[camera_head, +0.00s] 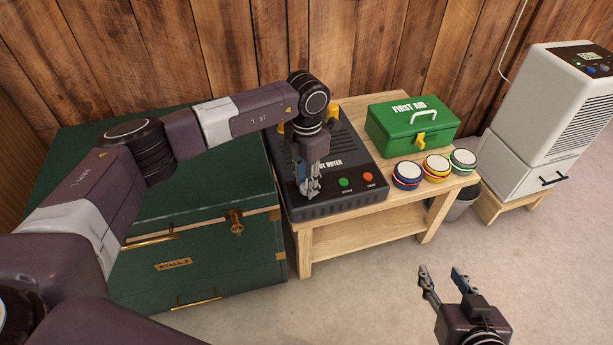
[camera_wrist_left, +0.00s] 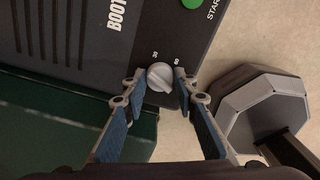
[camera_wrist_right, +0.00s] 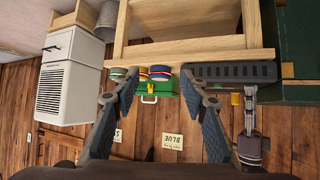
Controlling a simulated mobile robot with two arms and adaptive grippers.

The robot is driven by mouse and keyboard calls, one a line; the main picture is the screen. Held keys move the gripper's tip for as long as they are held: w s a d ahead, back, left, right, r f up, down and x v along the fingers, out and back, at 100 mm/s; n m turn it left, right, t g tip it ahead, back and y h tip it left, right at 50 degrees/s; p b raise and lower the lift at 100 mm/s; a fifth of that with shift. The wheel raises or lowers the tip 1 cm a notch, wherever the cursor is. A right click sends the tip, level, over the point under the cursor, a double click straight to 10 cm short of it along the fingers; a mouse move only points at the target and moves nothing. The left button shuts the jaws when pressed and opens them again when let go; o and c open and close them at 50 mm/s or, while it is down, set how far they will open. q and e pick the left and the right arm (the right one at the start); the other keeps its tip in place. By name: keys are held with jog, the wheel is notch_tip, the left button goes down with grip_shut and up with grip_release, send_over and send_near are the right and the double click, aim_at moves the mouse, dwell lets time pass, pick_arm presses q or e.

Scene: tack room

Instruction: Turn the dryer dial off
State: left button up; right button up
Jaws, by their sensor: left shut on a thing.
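The boot dryer (camera_head: 345,165) is a black box on the wooden bench, with a green and a red button on its front part. Its grey dial (camera_wrist_left: 160,78) shows in the left wrist view near the dryer's edge, with small numbers printed beside it. My left gripper (camera_wrist_left: 160,79) points down over the dryer, its fingertips shut on the dial from both sides. In the head view the left gripper (camera_head: 308,190) hides the dial. My right gripper (camera_head: 441,272) is open and empty above the floor, in front of the bench and away from the dryer.
A green first aid box (camera_head: 411,125) and several coloured rolls (camera_head: 436,167) stand on the bench (camera_head: 395,228) right of the dryer. A green trunk (camera_head: 190,225) stands left, under my left arm. A white dehumidifier-like unit (camera_head: 560,110) stands far right. The floor in front is clear.

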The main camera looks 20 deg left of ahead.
pick_arm(q)
jog(key=shift+r+n+p, duration=0.15)
jog(key=shift+n+p, duration=0.55)
jog(key=shift+n, duration=0.5)
jog(key=shift+n+p, duration=0.55)
jog(key=shift+n, duration=0.45)
pick_arm(e)
jog(key=s+d+f+g+h, duration=0.1)
jog(key=s+d+f+g, duration=0.1)
jog(key=s, duration=0.5)
jog(key=s+d+f+g+h, duration=0.1)
jog(key=s+d+f+g, duration=0.1)
jog(key=s+f+g, duration=0.3)
jog(key=shift+s+d, duration=0.3)
jog(key=shift+s, duration=0.85)
pick_arm(q)
jog(key=shift+n, duration=0.3)
jog(key=o, duration=1.2)
jog(key=shift+c, duration=0.2)
pick_arm(e)
jog(key=shift+w, duration=0.1)
pick_arm(q)
notch_tip(320, 180, up, 12)
